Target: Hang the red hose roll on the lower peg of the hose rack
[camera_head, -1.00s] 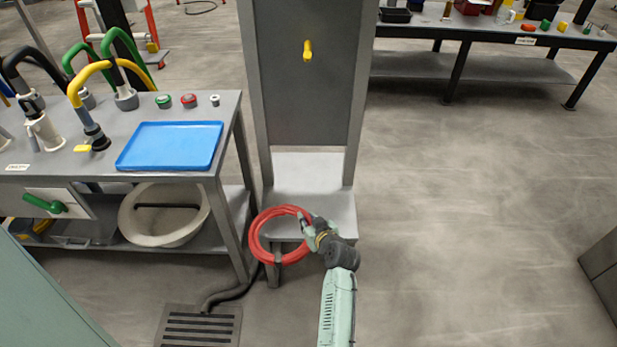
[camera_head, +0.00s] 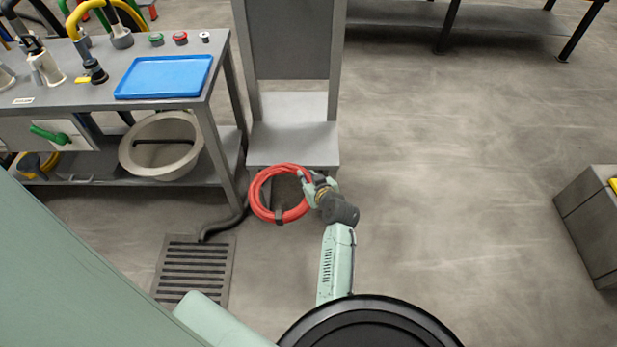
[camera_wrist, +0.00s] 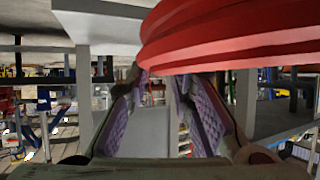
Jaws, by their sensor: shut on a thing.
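The red hose roll (camera_head: 264,208) is a coiled ring with a dark strap at its bottom. My gripper (camera_head: 307,183) is shut on the right side of the roll, and the roll hangs in the air in front of the grey hose rack. In the wrist view the red hose roll (camera_wrist: 230,35) fills the upper right, between and beyond the purple finger pads of my gripper (camera_wrist: 162,85). The hose rack (camera_head: 292,40) is a grey upright panel with a base step (camera_head: 300,145). Its pegs are out of view now.
A workbench (camera_head: 215,80) with a blue tray (camera_head: 165,76) and a white basin (camera_head: 160,150) on its lower shelf stands left of the rack. A floor drain (camera_head: 195,270) lies in front. A grey cabinet (camera_head: 590,220) is at the right. The floor between is clear.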

